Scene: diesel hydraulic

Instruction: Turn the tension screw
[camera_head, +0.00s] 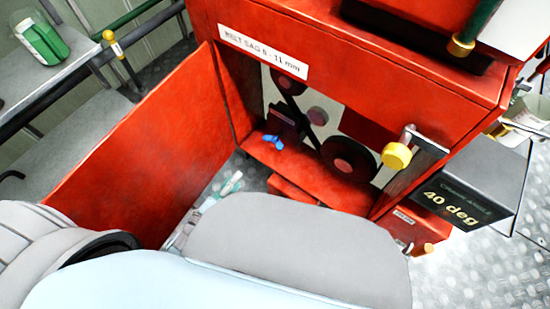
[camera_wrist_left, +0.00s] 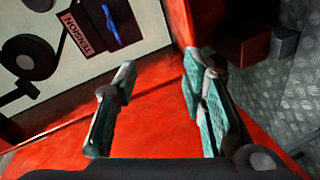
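The tension screw (camera_head: 273,141) has a blue wing-shaped head and sits inside the red cabinet, left of the belt pulleys. In the left wrist view the blue head (camera_wrist_left: 109,26) shows at the top, beside a plate marked TENSION (camera_wrist_left: 80,28). My left gripper (camera_wrist_left: 160,62) has its two teal-padded fingers spread apart with nothing between them. It is apart from the screw, which lies beyond the fingers and to the left in that view. In the head view my left gripper (camera_head: 225,190) is low in the cabinet opening, partly hidden by my grey arm. My right gripper is not seen.
The red cabinet door (camera_head: 150,150) stands open at left. Black pulleys (camera_head: 348,160) and a belt are right of the screw. A yellow-knobbed latch (camera_head: 397,155) and a dark 40 deg box (camera_head: 460,190) are farther right.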

